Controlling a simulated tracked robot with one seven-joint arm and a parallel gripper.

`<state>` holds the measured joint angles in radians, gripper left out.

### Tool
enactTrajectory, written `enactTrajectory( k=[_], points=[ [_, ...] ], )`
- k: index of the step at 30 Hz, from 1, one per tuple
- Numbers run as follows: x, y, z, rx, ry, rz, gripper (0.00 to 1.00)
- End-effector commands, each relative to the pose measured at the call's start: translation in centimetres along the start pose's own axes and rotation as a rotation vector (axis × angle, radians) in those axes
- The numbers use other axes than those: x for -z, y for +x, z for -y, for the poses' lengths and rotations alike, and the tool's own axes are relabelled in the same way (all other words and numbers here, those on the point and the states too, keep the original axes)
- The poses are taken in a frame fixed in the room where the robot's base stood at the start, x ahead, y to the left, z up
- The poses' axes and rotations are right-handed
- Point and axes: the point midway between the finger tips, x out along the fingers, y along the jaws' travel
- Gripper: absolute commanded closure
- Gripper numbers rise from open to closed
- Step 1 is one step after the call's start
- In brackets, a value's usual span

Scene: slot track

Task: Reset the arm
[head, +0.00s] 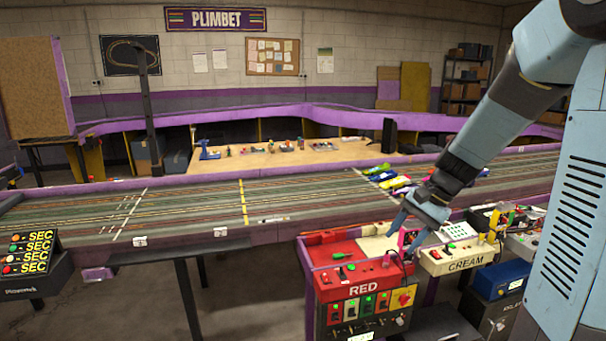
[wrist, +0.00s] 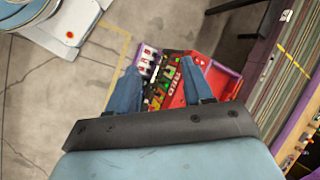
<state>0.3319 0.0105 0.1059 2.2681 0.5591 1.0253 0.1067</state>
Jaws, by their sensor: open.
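My gripper (head: 416,232) hangs from my blue-grey arm at the right of the head view, above the red RED control box (head: 363,290). Its two blue fingers are spread with nothing between them. In the wrist view my gripper (wrist: 162,88) also shows open, with the red box (wrist: 192,82) beyond the fingertips. I cannot tell the exact gap between the fingers and the box.
A cream CREAM box (head: 458,258) stands right of the red one. The slot track (head: 200,212) runs behind, with several toy cars (head: 392,181) on it. A lamp box (head: 32,255) stands at the left. A wooden table (head: 285,158) lies farther back.

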Motion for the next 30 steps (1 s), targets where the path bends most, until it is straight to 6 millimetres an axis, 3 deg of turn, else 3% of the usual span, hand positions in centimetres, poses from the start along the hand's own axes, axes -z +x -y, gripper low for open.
enactTrajectory(
  k=[15, 30],
  points=[
    [-8.9, -5.7, -1.7, -0.161, -0.371, -0.266, 0.49],
    [-15.5, -9.9, -5.4, -0.274, -0.684, -0.526, 0.49]
  ],
)
